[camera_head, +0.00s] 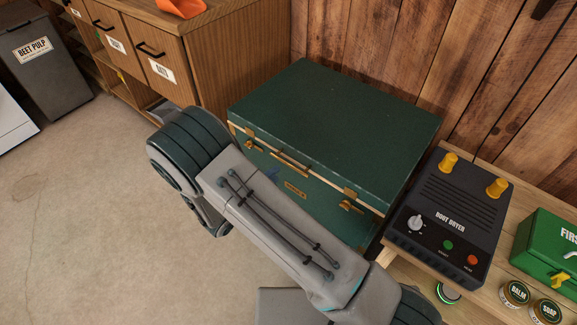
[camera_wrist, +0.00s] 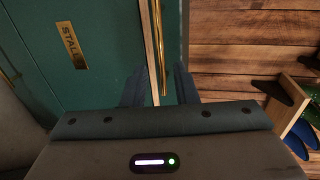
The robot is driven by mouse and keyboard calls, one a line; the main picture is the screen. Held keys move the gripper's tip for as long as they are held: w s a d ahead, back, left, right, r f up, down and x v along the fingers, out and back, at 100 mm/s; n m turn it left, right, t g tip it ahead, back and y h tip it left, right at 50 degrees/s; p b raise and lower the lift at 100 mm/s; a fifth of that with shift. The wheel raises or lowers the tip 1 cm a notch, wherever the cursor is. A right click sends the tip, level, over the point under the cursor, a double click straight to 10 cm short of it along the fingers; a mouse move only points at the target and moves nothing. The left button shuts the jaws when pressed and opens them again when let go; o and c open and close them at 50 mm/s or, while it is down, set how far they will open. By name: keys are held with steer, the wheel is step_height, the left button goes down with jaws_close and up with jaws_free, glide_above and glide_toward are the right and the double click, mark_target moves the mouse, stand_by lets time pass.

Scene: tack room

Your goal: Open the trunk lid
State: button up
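The green trunk (camera_head: 300,190) stands against the plank wall with its lid (camera_head: 335,112) down. Brass latches sit at the left (camera_head: 250,146) and right (camera_head: 350,206) of its front, with a brass handle (camera_head: 290,162) on the lid's front edge between them. In the wrist view the trunk front with its brass name plate (camera_wrist: 72,45) is on the left, and the handle (camera_wrist: 157,48) runs along the tan lid edge. My gripper (camera_wrist: 160,88) is open, its dark fingers on either side of the handle and lid edge. Contact cannot be told. My forearm hides the gripper in the head view.
A bench with a boot dryer (camera_head: 452,215) and a green first-aid box (camera_head: 548,252) stands close to the trunk's right. A wooden drawer cabinet (camera_head: 225,60) stands at its left. The plank wall (camera_head: 385,45) is behind. Open floor (camera_head: 80,220) lies to the left.

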mark_target(288, 163)
steer(key=b+x, duration=0.1)
steer(key=x, duration=0.7)
steer(key=shift+c, duration=0.3)
jaws_close()
